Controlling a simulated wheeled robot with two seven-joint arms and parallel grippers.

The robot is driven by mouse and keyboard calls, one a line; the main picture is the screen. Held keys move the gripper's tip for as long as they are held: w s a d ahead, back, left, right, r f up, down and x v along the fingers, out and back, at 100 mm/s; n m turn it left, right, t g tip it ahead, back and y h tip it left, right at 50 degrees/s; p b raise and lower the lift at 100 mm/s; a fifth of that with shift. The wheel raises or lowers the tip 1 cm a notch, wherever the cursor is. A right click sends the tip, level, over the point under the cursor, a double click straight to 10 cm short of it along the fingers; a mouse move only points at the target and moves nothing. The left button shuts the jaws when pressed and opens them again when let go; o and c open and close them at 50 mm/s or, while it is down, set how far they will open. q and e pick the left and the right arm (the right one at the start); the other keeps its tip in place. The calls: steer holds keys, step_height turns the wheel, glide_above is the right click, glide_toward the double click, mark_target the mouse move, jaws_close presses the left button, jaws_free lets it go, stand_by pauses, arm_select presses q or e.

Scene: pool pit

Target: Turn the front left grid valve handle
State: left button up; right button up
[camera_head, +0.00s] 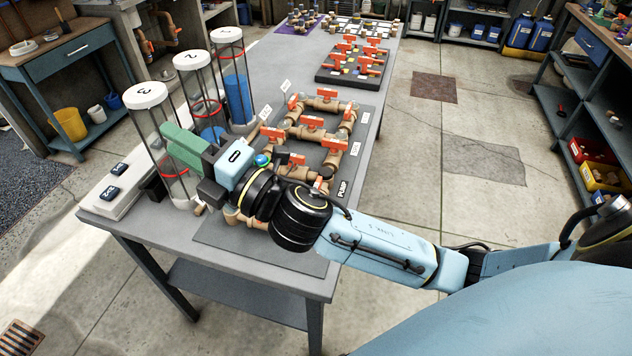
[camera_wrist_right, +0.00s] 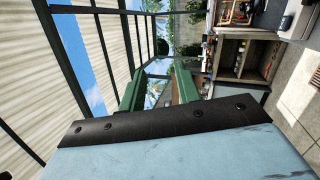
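The grid of tan pipes with orange-red valve handles lies on a dark mat (camera_head: 210,232) on the grey table. Handles show at the grid's back left (camera_head: 292,101), left side (camera_head: 272,133), middle (camera_head: 312,121) and right side (camera_head: 335,142). My right wrist and forearm cover the front left part of the grid, so I cannot make out a handle there. My right gripper (camera_head: 172,140) is above the table's left side, beside tank 1. In the wrist view its two green fingers (camera_wrist_right: 158,90) stand apart with nothing between them. My left gripper is not in view.
Clear tanks 1 (camera_head: 146,95), 2 (camera_head: 188,60) and 3 (camera_head: 227,36) stand along the table's left edge, close to my right gripper. A small panel of valves (camera_head: 352,62) lies farther back.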

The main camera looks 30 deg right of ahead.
steer(key=s+a+r+n+g+y, duration=0.25)
steer(key=a+n+g+y, duration=0.5)
steer(key=n, duration=0.75)
steer(key=n+g+h, duration=1.1)
steer(key=n+h, duration=0.8)
steer(key=n, duration=0.2)
glide_toward(316, 186)
step_height(316, 186, down, 9)
steer(key=shift+f, duration=0.1)
jaws_close()
